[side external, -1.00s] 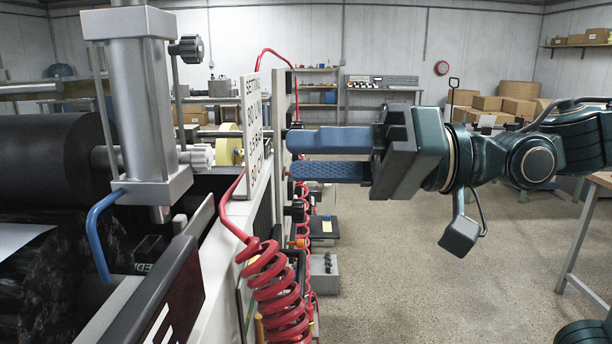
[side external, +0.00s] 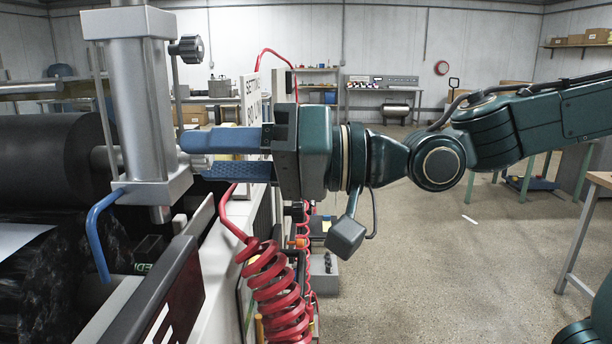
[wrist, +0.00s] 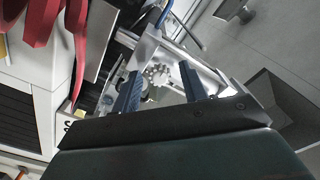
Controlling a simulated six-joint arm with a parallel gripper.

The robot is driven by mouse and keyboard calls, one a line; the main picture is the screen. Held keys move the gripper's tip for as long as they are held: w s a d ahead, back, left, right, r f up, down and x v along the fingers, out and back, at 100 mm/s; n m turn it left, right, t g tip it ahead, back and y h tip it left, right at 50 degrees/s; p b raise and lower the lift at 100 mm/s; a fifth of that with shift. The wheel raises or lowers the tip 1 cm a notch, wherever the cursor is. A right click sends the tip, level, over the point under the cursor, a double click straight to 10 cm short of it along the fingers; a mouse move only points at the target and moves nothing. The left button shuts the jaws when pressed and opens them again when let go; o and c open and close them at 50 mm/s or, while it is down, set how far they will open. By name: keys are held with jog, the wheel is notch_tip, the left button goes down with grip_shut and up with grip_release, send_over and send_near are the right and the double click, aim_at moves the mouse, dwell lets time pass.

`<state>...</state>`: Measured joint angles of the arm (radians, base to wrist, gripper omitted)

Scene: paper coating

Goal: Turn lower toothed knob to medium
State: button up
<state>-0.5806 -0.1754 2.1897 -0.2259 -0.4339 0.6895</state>
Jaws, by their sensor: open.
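The lower toothed knob (wrist: 158,76) is pale grey with a notched rim. In the wrist view it shows between the two blue fingers of my gripper (wrist: 161,70). In the side view only a small part of this knob (side external: 197,161) shows, beside the metal cylinder; the fingers cover the rest. My gripper (side external: 196,156) is open, with its fingertips above and below the knob. I cannot tell whether either finger touches it. The knob's setting is not readable. The dark upper toothed knob (side external: 187,49) sits higher, beside the cylinder's top.
The metal cylinder (side external: 142,95) stands just left of the fingertips. A white settings sign (side external: 251,98) is partly hidden behind my gripper. Coiled red hose (side external: 275,290) hangs below, and a blue hose (side external: 96,235) bends at the left. Open floor lies to the right.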

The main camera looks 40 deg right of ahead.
jog(key=shift+a, duration=0.1)
grip_shut()
jog(key=shift+n, duration=0.5)
jog(key=n, duration=0.3)
jog(key=shift+n, duration=0.3)
jog(key=n, duration=0.4)
jog(key=shift+w, duration=0.1)
jog(key=n, duration=0.9)
